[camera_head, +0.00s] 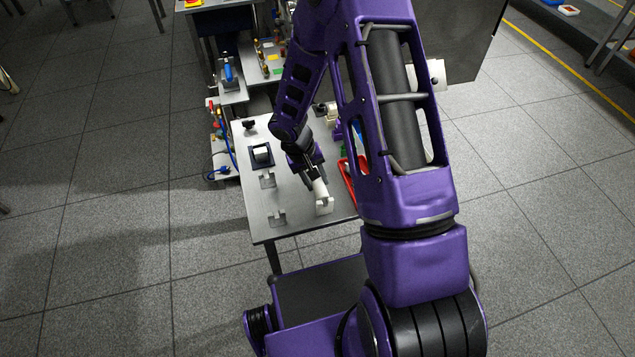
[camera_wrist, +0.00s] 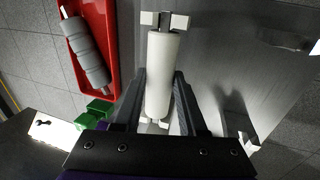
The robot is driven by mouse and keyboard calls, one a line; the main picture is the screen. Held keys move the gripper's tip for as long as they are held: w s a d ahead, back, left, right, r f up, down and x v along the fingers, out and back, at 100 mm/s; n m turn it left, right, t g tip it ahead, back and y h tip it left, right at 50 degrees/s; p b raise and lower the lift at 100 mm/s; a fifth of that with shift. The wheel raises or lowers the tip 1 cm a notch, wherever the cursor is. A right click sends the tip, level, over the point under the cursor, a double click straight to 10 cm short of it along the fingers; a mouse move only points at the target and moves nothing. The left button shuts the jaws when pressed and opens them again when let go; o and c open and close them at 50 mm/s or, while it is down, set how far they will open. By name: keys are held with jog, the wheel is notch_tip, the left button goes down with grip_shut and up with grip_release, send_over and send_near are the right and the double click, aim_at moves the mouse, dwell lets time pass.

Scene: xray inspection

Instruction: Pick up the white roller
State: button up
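The white roller (camera_wrist: 162,72) lies lengthwise between the two fingers of my gripper (camera_wrist: 160,88) in the wrist view. A pale bracket (camera_wrist: 165,20) stands at its far end, and part of another pale support shows at its near end. The fingers are open, one along each side of the roller, with a narrow gap visible. In the head view, my gripper (camera_head: 312,176) points down over the metal table (camera_head: 292,190). The white roller (camera_head: 320,189) shows just below it, near the table's front edge; the rest of it is hidden behind the gripper.
A red tray (camera_wrist: 108,30) with a grey roller (camera_wrist: 86,52) lies to the left in the wrist view, near a green block (camera_wrist: 92,115). In the head view, an empty bracket (camera_head: 278,217) and a dark square holder (camera_head: 261,155) with a white piece stand on the table's left.

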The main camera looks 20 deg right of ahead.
grip_shut()
